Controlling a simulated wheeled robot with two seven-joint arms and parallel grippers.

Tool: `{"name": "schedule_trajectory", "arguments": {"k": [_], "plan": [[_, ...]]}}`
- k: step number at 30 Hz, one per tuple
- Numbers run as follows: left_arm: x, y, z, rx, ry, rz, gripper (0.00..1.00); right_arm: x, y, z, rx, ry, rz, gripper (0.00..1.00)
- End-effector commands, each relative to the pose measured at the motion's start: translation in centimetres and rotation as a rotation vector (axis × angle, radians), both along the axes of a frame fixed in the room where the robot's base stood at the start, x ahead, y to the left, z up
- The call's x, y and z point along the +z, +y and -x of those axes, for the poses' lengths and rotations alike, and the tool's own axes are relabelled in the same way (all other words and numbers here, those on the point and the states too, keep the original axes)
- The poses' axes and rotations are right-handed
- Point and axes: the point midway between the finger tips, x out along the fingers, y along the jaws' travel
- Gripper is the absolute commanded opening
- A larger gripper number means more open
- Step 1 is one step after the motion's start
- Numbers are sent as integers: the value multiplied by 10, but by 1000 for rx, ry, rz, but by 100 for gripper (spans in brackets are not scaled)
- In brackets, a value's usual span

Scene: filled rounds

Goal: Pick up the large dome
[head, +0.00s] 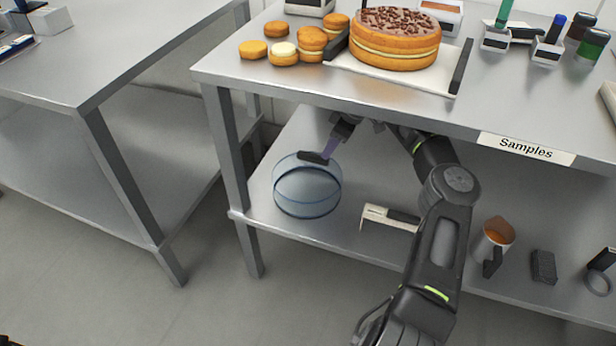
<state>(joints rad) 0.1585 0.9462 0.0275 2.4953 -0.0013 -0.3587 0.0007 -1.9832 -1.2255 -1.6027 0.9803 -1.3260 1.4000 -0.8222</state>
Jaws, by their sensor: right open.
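The large dome (307,195) is a clear, bluish round cover on the lower shelf of the table, near its left end. My right arm reaches in from the bottom right, under the upper top. My right gripper (322,156) is open at the dome's upper rim, with a dark finger part overlapping the dome's top in the picture. I cannot tell whether it touches the dome. The rest of this hand is partly hidden under the table top's edge. My left gripper is not in view.
The upper top (225,72) overhangs the shelf. On it are a layered cake (395,45) on a white tray and several small round cakes (283,52). A white-and-dark tool (385,218), an orange-filled container (497,232) and a dark block (543,266) are on the shelf.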

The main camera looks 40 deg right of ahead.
Motion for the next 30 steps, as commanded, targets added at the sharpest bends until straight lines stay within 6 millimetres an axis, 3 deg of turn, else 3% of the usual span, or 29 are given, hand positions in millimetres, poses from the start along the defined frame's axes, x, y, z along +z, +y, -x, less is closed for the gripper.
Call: {"name": "schedule_trajectory", "arguments": {"k": [16, 24, 30], "plan": [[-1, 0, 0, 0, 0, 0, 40, 0, 10, -13, 0, 0, -1, 44], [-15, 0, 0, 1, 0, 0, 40, -40, 18, -25, -1, 0, -3, 44], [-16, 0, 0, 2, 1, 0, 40, -47, 20, -28, -2, 0, -1, 44]]}}
